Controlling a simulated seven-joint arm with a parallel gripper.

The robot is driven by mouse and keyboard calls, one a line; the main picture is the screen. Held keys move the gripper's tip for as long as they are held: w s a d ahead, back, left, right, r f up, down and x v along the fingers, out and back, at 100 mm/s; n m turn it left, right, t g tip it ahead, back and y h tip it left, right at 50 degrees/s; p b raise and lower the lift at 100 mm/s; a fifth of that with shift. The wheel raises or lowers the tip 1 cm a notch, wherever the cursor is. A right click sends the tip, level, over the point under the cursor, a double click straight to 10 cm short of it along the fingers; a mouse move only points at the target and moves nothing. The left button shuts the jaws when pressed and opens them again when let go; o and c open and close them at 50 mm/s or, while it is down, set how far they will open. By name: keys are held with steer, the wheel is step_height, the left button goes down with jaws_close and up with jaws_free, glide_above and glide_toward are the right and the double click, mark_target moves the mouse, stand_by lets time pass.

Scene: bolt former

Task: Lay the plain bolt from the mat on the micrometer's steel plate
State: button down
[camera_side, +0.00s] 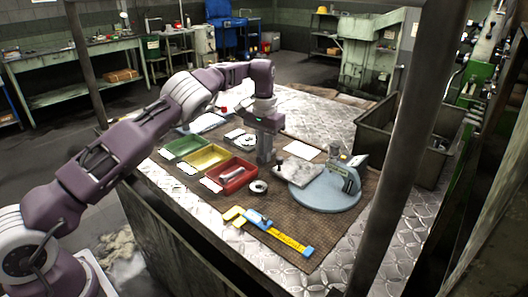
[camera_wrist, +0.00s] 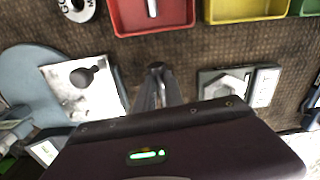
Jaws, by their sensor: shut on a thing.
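My gripper (camera_side: 264,158) points down over the mat, left of the micrometer (camera_side: 345,172). In the wrist view my gripper (camera_wrist: 157,78) is shut on the plain bolt (camera_wrist: 157,67), of which only a small grey end shows at the fingertips. The rest of the bolt is hidden by the fingers. The micrometer's steel plate (camera_side: 298,171) is a pale square on a round blue-grey base (camera_side: 325,198). In the wrist view the steel plate (camera_wrist: 82,100) lies left of my fingers, apart from them, with a dark patch on it.
Red (camera_side: 230,186), yellow (camera_side: 205,160) and green (camera_side: 183,148) trays stand to the left; the red one holds a grey bolt (camera_side: 232,174). A ring (camera_side: 258,187) and a yellow-blue caliper (camera_side: 272,233) lie in front. A dark bin (camera_side: 405,140) stands at right.

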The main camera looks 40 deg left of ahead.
steer(key=shift+r, duration=1.75)
steer(key=shift+r, duration=0.1)
steer(key=s+d+r+n+g+y, duration=0.1)
steer(key=s+d+r+n+y, duration=0.1)
steer(key=s, duration=0.7)
steer(key=s+d+r+n+y, duration=0.1)
steer(key=s+d+r+n, duration=0.15)
steer(key=s, duration=0.55)
steer(key=m+t+h, duration=0.4)
steer(key=m+t, duration=0.2)
steer(key=m, duration=1.8)
glide_toward(300, 162)
steer(key=shift+w+d+n, duration=0.1)
steer(key=shift+w+n, duration=0.15)
steer(key=shift+w, duration=0.7)
steer(key=shift+f, duration=2.1)
